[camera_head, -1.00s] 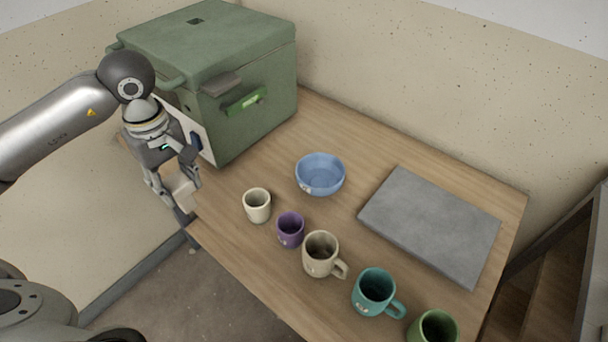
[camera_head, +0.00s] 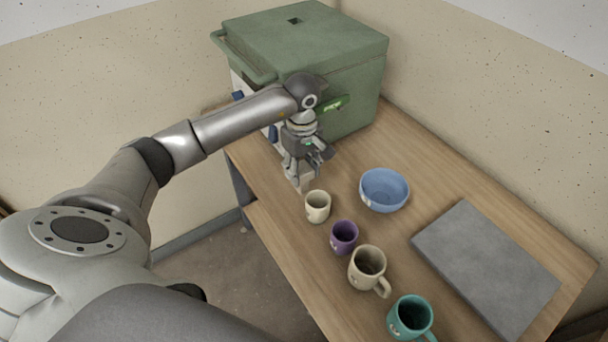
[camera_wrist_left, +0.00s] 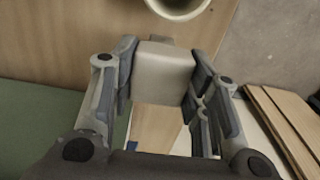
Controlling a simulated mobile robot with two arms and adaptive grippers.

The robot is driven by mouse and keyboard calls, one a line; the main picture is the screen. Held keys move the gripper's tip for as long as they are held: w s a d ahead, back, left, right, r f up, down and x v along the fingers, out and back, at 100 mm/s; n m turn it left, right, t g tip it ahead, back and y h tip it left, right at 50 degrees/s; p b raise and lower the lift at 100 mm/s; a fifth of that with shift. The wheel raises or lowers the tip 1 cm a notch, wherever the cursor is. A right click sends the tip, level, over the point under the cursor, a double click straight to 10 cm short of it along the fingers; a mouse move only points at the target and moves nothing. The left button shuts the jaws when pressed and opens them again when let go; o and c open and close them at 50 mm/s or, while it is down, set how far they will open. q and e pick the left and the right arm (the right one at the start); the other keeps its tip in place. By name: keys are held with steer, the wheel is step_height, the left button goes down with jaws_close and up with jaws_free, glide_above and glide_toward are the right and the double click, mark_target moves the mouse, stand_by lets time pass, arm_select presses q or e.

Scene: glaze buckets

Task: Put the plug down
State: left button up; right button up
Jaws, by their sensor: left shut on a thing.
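The plug (camera_wrist_left: 163,77) is a pale beige block. In the left wrist view it sits between the two fingers of my left gripper (camera_wrist_left: 162,88), which is shut on it. In the head view my left gripper (camera_head: 300,176) points down at the table's left side, in front of the green kiln-like box (camera_head: 355,60). The plug's lower part (camera_head: 304,184) shows below the fingers, just behind the small cream cup (camera_head: 317,206). I cannot tell whether the plug touches the wood. My right gripper is not in view.
A purple cup (camera_head: 344,237), a beige mug (camera_head: 367,268) and a teal mug (camera_head: 410,319) follow along the table's front edge. A blue bowl (camera_head: 384,190) and a grey slab (camera_head: 485,268) lie farther right. Bare wood (camera_head: 350,160) shows between box and bowl.

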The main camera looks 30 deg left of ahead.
arm_select(q)
steer(key=shift+w+d+f, duration=0.1)
steer(key=shift+w+f, duration=0.1)
steer(key=shift+f, duration=0.05)
step_height(320, 180, down, 2)
steer(key=shift+f+p, duration=0.1)
steer(key=shift+p, duration=0.55)
steer(key=shift+f, duration=0.4)
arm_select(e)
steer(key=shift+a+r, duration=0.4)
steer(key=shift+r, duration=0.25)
arm_select(q)
steer(key=shift+f, duration=0.1)
steer(key=shift+f, duration=0.15)
steer(key=o, duration=1.1)
steer(key=shift+c, duration=0.2)
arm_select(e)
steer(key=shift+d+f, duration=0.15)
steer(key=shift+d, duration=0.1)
